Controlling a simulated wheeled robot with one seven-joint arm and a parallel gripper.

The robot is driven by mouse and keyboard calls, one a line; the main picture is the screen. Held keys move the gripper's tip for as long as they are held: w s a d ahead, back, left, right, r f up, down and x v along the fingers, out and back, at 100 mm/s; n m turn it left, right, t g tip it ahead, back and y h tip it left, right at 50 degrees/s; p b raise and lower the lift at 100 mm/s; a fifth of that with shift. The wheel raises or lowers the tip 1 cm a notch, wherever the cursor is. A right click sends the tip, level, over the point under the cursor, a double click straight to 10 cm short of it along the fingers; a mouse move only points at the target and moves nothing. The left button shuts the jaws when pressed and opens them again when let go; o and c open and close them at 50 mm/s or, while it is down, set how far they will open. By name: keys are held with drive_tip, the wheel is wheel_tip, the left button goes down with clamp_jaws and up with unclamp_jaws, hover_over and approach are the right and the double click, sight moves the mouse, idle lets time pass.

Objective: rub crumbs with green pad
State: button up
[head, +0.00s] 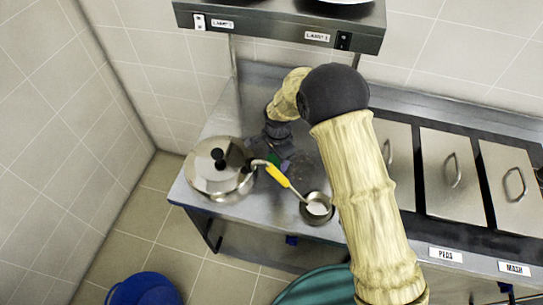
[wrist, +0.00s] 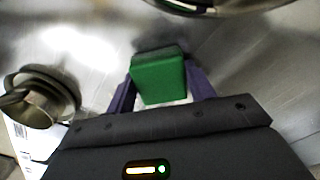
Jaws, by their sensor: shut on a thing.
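My gripper (wrist: 160,95) is shut on the green pad (wrist: 158,78), a green block with a dark layer along its far side. In the wrist view the pad is between the two purple-grey fingers, close over the metal counter. In the head view my arm reaches over the counter, and a small bit of the green pad (head: 274,159) shows beside the pot. Dark specks that may be crumbs (head: 290,166) lie on the counter just right of the pad in the head view. I cannot tell whether the pad touches the counter.
A lidded pot (head: 212,178) stands left on the counter (head: 240,207). A ladle with a yellow handle (head: 277,176) reaches from beside it to a small metal cup (head: 317,207). Lidded bins (head: 452,170) line the right. A shelf (head: 280,30) hangs above.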

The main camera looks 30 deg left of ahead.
sight(311, 172)
drive_tip(key=shift+d, duration=0.2)
drive_tip(key=shift+w+d+f, duration=0.1)
drive_tip(key=shift+w+d, duration=0.15)
drive_tip(key=shift+d, duration=0.65)
drive_tip(key=shift+w+d, duration=0.2)
drive_tip(key=shift+d, duration=0.65)
drive_tip(key=shift+d, duration=0.1)
drive_tip(key=shift+w+d, duration=0.25)
drive_tip(key=shift+d, duration=0.6)
drive_tip(key=shift+w+d, duration=0.2)
drive_tip(key=shift+d, duration=0.6)
drive_tip(key=shift+w+d, duration=0.2)
drive_tip(key=shift+d, duration=0.7)
drive_tip(key=shift+w+d, duration=0.2)
drive_tip(key=shift+d, duration=0.65)
drive_tip(key=shift+f, duration=0.1)
